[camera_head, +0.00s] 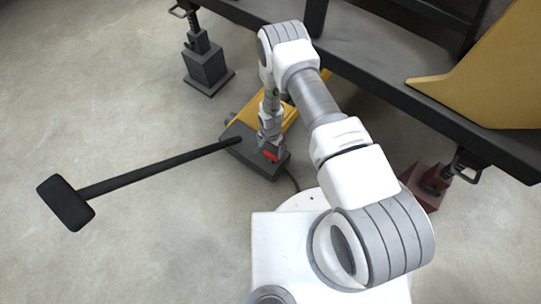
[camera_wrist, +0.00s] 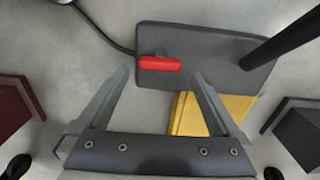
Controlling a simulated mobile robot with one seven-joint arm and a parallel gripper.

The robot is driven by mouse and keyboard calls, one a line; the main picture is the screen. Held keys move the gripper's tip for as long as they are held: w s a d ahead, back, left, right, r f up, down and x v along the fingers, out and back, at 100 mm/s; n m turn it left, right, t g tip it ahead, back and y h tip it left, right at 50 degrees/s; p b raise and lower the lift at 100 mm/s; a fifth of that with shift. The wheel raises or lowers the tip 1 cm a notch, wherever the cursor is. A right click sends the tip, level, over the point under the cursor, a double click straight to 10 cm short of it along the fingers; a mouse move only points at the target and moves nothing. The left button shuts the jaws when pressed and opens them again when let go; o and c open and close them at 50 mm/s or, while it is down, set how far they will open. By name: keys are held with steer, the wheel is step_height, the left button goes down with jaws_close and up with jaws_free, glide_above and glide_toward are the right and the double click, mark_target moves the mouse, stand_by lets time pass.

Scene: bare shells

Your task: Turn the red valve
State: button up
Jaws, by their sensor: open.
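The red valve (camera_wrist: 160,63) is a small red handle on a dark grey box (camera_wrist: 222,50). In the wrist view it lies crosswise at the upper middle, just beyond my gripper (camera_wrist: 160,76). My gripper is open and empty, with its two fingers spread to either side of the valve's lower edge. I cannot tell how far the fingertips are from the box. In the head view the red valve (camera_head: 271,155) shows at the near right end of the dark box (camera_head: 240,150), right below my wrist. Part of the box is hidden by my arm.
A black T-shaped handle (camera_head: 140,172) runs out to the left from the box. A yellow part (camera_head: 250,107) adjoins the box. A grey jack stand (camera_head: 206,68), a dark red stand (camera_head: 428,185) and a dark beam (camera_head: 380,85) stand around.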

mark_target(270, 155)
step_height(270, 155, down, 4)
steer(key=shift+f+b, duration=0.15)
steer(key=shift+b, duration=0.45)
steer(key=shift+c, duration=0.3)
steer(key=c, duration=1.1)
